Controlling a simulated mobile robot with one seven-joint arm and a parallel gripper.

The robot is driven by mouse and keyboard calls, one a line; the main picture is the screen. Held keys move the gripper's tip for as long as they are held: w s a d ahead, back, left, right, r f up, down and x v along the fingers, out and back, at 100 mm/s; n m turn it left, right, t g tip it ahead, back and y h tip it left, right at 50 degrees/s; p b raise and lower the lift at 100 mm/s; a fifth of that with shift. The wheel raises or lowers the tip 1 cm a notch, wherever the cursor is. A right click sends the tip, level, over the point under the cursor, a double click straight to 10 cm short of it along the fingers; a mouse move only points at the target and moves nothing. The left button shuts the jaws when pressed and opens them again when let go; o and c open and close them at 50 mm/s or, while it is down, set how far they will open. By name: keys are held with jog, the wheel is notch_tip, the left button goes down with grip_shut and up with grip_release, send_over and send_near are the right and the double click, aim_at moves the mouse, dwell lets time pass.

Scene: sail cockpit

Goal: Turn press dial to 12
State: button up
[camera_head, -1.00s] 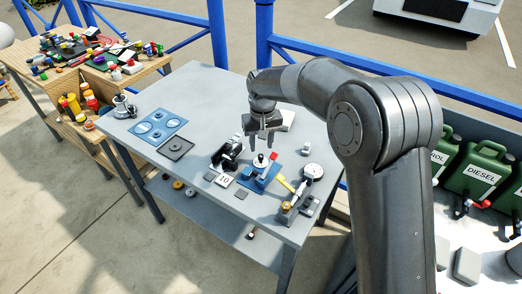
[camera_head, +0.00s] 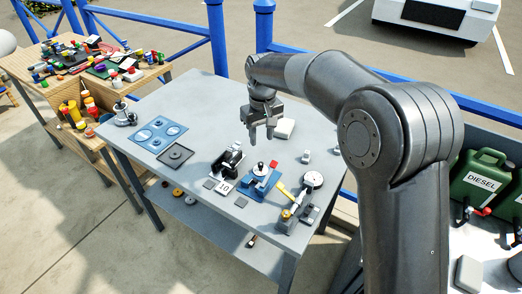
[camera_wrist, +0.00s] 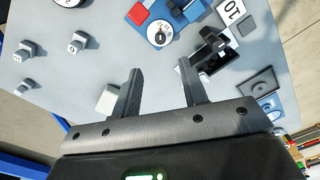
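A blue press (camera_head: 257,186) stands on the grey table, with a round dial on top (camera_head: 260,167). In the wrist view the dial (camera_wrist: 160,34) has a white face with a dark and red centre; its marks are too small to read. A red block (camera_wrist: 138,14) sits beside it. My gripper (camera_head: 261,137) is open and empty above the table, behind the press in the head view. In the wrist view its fingertips (camera_wrist: 159,70) are spread, with the dial beyond them and apart from them.
A black device (camera_head: 229,158) and a card reading 10 (camera_head: 224,188) stand left of the press. A yellow-handled tool and a round gauge (camera_head: 313,179) are on its right. A white block (camera_head: 284,128) lies near my gripper. Small grey blocks (camera_wrist: 77,42) stand nearby.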

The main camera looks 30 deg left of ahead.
aim_at(261, 163)
notch_tip(261, 163, down, 11)
jog(key=n, duration=0.5)
jog(key=shift+s+a+n, duration=0.1)
jog(key=shift+n, duration=0.3)
jog(key=shift+r, duration=0.1)
jog(key=shift+c, duration=0.3)
grip_shut()
